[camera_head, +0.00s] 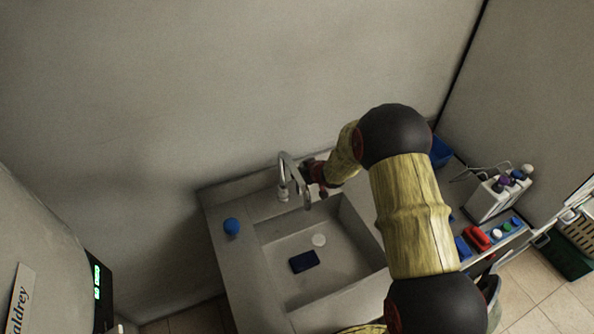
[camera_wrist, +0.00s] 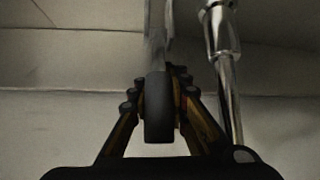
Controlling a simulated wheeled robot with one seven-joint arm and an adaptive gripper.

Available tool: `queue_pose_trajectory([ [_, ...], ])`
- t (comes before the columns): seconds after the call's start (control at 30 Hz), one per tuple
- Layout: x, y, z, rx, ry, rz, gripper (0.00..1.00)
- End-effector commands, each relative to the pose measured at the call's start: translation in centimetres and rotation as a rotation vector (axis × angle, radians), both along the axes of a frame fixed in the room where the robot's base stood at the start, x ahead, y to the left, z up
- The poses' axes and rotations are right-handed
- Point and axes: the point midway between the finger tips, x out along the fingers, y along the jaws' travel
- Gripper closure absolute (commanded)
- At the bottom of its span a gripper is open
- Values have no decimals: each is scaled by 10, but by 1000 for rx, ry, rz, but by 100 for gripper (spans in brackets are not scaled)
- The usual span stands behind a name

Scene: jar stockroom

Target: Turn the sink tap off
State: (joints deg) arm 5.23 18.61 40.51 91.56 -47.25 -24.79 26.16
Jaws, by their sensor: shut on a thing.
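The chrome sink tap (camera_head: 287,165) stands at the back of the grey sink (camera_head: 262,247), its curved spout over the basin. My gripper (camera_head: 308,174) reaches in from the right, close beside the tap, and its fingers are partly hidden by my arm. In the wrist view, my gripper (camera_wrist: 158,90) is shut on a dark, rounded piece that looks like the tap handle (camera_wrist: 157,120). The tap's chrome pipe (camera_wrist: 228,90) runs just right of the fingers. I cannot make out whether water is running.
A blue round object (camera_head: 232,226) sits on the left rim. At the right are a white holder (camera_head: 490,203) with bottles and a red item (camera_head: 477,238). Walls stand close behind.

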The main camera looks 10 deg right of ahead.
Motion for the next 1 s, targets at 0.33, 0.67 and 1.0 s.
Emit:
queue_pose_trajectory([
  [0.33,1,-1,2,-1,-2,-1,71],
  [0.67,1,0,1,0,-2,-1,62],
  [1.0,-16,-6,17,0,-3,-1,62],
])
